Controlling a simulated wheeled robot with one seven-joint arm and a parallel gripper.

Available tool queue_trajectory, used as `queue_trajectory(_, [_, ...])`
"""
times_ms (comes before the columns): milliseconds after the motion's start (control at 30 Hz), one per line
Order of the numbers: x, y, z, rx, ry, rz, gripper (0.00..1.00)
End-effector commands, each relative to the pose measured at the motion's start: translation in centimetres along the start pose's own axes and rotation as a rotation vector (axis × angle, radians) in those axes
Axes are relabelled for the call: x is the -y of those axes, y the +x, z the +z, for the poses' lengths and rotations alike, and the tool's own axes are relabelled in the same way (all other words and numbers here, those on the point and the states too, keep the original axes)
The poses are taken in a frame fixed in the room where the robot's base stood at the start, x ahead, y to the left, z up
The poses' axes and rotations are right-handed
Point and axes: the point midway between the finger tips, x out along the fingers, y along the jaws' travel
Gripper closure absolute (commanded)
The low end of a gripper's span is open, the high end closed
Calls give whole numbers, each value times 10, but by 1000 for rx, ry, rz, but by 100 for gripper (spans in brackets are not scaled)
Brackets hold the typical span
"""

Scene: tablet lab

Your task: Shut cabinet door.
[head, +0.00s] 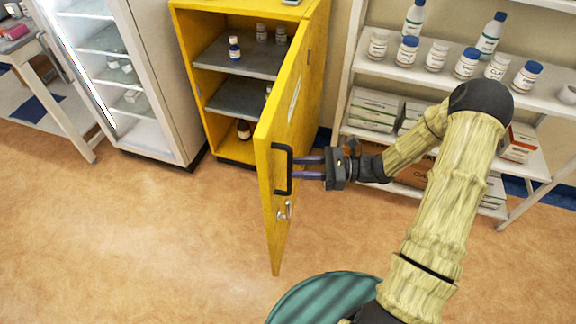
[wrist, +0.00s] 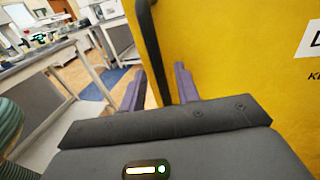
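The yellow cabinet (head: 230,4) stands at the back centre, its inside showing grey shelves with several bottles. Its yellow door (head: 308,110) stands wide open, swung out toward me on the right side. The door's outer face also fills the right of the wrist view (wrist: 240,50). The black handle (head: 276,170) is near the door's free edge, above a small metal latch (head: 285,211). My gripper (head: 298,168) is at the handle from the right. In the wrist view its purple fingers are apart, with the handle bar (wrist: 146,35) appearing between them. Contact is unclear.
A white glass-front fridge (head: 160,70) stands left of the cabinet. A white shelf unit (head: 400,70) with bottles and boxes stands right, behind my arm. A white table (head: 50,85) is at the far left. The floor before the cabinet is clear.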

Motion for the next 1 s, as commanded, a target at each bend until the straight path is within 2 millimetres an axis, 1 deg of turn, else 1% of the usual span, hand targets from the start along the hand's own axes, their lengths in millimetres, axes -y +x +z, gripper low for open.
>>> queue_trajectory(33, [-2, 11, 0, 1, 2, 8, 68])
queue_trajectory(100, [-2, 22, 0, 1, 2, 9, 68])
queue_trajectory(200, [-2, 32, 0, 0, 1, 9, 68])
queue_trajectory(300, [-2, 37, 0, 0, 1, 11, 68])
queue_trajectory(533, [-2, 37, 0, 0, 1, 9, 68])
queue_trajectory(567, [-2, 37, 0, 0, 1, 9, 70])
queue_trajectory(700, [-1, 36, 0, 0, 0, 6, 98])
queue_trajectory(733, [-1, 36, 0, 0, 0, 5, 100])
queue_trajectory(833, [0, 34, 0, -1, 0, 1, 100])
queue_trajectory(867, [-1, 45, 0, 1, 1, 5, 100])
queue_trajectory(900, [1, 39, 0, 0, -1, -2, 100])
queue_trajectory(1000, [3, 33, 0, 0, -1, -12, 100])
